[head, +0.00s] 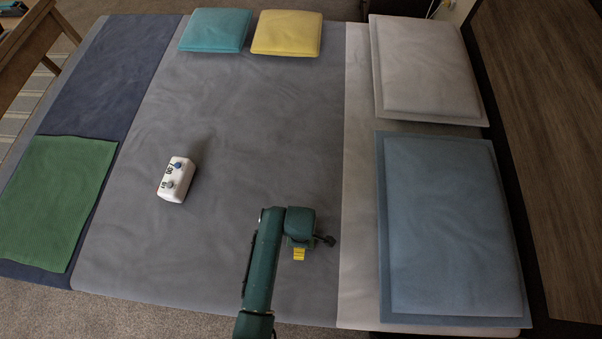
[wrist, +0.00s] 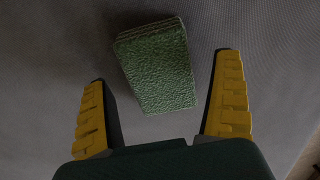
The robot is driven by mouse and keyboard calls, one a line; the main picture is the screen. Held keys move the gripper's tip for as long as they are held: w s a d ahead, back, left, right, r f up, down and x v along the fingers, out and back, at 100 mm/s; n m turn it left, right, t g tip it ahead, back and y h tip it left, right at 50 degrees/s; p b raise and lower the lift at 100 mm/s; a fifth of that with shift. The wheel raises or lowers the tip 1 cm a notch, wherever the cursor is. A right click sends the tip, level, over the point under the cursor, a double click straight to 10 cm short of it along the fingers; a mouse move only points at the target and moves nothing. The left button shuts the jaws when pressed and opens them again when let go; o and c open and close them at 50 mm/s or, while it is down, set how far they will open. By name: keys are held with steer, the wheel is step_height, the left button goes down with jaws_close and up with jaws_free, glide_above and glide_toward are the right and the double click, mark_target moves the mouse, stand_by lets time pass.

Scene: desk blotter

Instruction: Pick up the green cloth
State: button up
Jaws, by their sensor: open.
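A small folded green cloth (wrist: 158,66) lies on the grey surface in the wrist view. It is a thick, textured block, slightly turned, with layered edges at its far side. My gripper (wrist: 161,68) is open, with its two yellow-padded fingers apart on either side of the cloth's near part. A gap shows between the cloth and each finger, and nothing is held. In the head view my gripper (head: 300,254) is over the front right of the grey sheet (head: 240,120).
A larger flat green mat (head: 55,200) lies at the left. A white box with knobs (head: 175,180) stands left of centre. A teal cushion (head: 215,30) and yellow cushion (head: 287,33) are at the back; blue (head: 450,225) and pale (head: 425,65) cushions lie right. The middle is clear.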

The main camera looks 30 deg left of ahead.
steer(key=shift+s+f, duration=0.1)
steer(key=shift+f, duration=0.5)
steer(key=shift+r, duration=0.1)
steer(key=c, duration=1.1)
steer(key=shift+o, duration=0.2)
step_height(320, 180, up, 10)
steer(key=p, duration=0.4)
